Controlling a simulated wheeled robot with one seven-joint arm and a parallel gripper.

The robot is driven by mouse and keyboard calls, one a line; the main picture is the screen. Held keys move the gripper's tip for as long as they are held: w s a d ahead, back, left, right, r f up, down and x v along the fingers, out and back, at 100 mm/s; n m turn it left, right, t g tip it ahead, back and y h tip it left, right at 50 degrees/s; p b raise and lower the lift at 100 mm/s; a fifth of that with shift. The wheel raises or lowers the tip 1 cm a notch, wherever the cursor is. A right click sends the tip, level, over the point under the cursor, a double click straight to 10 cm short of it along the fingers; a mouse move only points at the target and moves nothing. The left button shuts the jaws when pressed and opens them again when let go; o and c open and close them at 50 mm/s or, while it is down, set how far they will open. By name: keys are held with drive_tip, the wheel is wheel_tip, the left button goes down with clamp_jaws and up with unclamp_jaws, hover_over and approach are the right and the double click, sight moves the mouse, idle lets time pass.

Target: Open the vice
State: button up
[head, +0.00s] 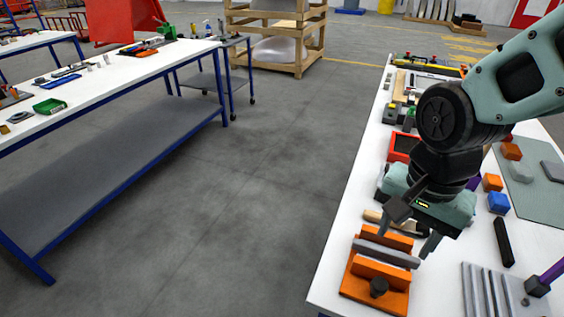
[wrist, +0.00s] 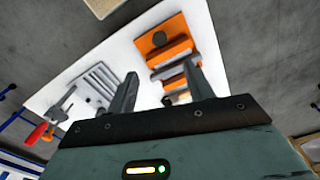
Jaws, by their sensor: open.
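The orange vice (head: 382,269) sits near the front left corner of the white table in the head view. My gripper (head: 408,240) points down over the vice's back end, fingers apart with nothing held. In the wrist view my gripper (wrist: 160,78) is open; whether it touches the vice cannot be told.
A grey slotted block (head: 486,290) and a clamp with a purple shaft (head: 540,284) stand right of the vice. A black bar (head: 503,242), a blue cube (head: 498,203) and orange cubes lie behind. A wooden-handled tool (head: 377,216) is just behind the vice.

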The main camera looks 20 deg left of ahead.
drive_tip(key=s+d+r+n, duration=0.3)
drive_tip(key=s+d+n, duration=0.5)
drive_tip(key=s+n, duration=0.3)
drive_tip(key=shift+s+r+y, duration=0.2)
drive_tip(key=shift+s+y, duration=0.1)
drive_tip(key=shift+s, duration=0.05)
drive_tip(key=shift+s, duration=0.1)
